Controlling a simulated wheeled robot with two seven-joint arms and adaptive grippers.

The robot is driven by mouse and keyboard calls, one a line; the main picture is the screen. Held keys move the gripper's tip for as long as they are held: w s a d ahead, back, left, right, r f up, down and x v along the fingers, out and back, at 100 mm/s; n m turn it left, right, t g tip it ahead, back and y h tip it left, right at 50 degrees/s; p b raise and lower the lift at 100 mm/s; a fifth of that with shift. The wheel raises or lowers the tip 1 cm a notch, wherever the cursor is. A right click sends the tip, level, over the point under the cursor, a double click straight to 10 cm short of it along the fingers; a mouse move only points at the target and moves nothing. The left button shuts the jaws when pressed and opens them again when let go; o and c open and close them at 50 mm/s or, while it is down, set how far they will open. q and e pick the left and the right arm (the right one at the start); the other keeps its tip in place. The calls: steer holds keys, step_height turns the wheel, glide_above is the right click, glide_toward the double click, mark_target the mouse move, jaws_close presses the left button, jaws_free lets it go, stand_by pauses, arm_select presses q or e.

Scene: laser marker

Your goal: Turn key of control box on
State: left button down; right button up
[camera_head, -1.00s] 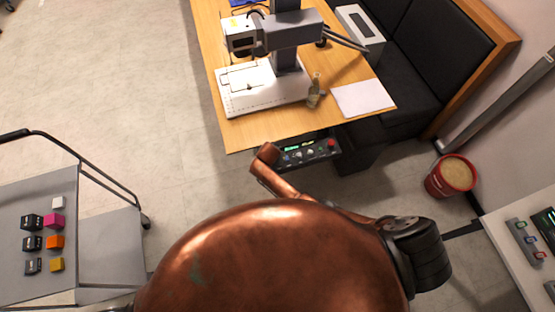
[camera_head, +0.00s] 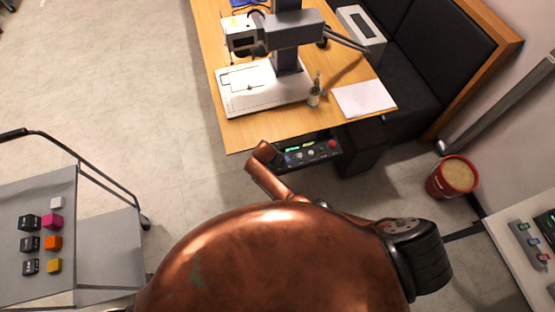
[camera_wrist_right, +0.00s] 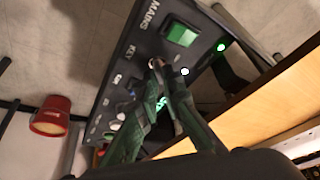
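The dark control box (camera_head: 318,154) is fixed under the front edge of the wooden table. In the right wrist view its panel (camera_wrist_right: 150,43) shows the labels MAINS and KEY and a lit green switch (camera_wrist_right: 181,34). My right gripper (camera_wrist_right: 156,65) is at the panel beside the KEY label. Its fingers converge and their tips are very close together. The key is hidden at the fingertips, so I cannot tell whether they hold it. In the head view my copper arm hides the right gripper. My left gripper is not in view.
The wooden table's edge (camera_wrist_right: 235,118) runs close beside the right gripper. On the table stand a laser marker (camera_head: 288,35), a small bottle (camera_head: 314,92) and a white sheet (camera_head: 364,98). A red bucket (camera_head: 452,177) stands right; a cart (camera_head: 110,240) with cubes stands left.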

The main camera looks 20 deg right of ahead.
steer(key=o, duration=0.3)
steer(key=shift+v, duration=3.75)
